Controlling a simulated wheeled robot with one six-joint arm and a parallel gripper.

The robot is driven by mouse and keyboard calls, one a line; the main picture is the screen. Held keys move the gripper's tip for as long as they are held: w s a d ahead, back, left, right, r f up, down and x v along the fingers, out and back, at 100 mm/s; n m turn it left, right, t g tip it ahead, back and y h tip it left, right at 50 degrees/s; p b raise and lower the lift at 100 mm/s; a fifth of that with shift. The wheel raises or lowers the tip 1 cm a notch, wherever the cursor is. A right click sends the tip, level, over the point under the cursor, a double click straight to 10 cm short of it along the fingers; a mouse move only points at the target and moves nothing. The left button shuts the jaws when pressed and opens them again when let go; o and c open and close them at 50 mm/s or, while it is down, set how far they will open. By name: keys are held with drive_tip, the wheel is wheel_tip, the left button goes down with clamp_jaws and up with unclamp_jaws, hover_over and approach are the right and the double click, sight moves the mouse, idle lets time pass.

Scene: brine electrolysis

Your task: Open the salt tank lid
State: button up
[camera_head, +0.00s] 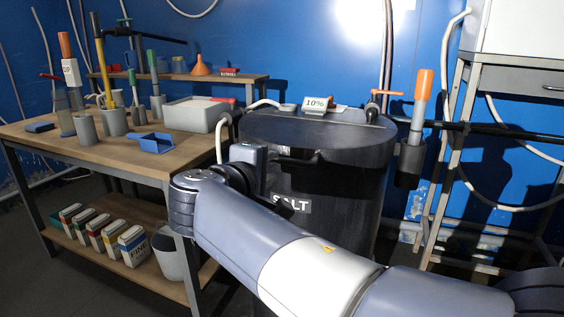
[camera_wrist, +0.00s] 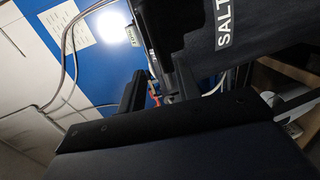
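The salt tank (camera_head: 345,190) is a large black drum with a white SALT label (camera_head: 291,203). Its dark lid (camera_head: 300,128) lies flat on top and looks closed. A dark bar like a handle (camera_head: 297,159) sticks out at the front just under the rim. My gripper (camera_head: 277,160) is at the front of the tank beside this bar, partly hidden by my wrist. In the wrist view, my gripper's two dark fingers (camera_wrist: 155,88) stand apart with a gap between them. The SALT label (camera_wrist: 225,25) shows sideways at upper right. Whether the bar lies between the fingers is unclear.
A 10% sign (camera_head: 315,104) stands at the lid's back edge. A wooden workbench (camera_head: 110,150) with cups, tools and a grey tray (camera_head: 195,115) is at left. A metal rack (camera_head: 455,150) and an orange-handled tool (camera_head: 423,90) are close at right.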

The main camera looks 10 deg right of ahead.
sight(282, 161)
drive_tip(key=b+x, duration=0.1)
drive_tip(key=x, duration=0.6)
drive_tip(key=shift+w+d, duration=0.25)
drive_tip(key=shift+w, duration=0.1)
drive_tip(key=shift+c, duration=0.5)
clamp_jaws()
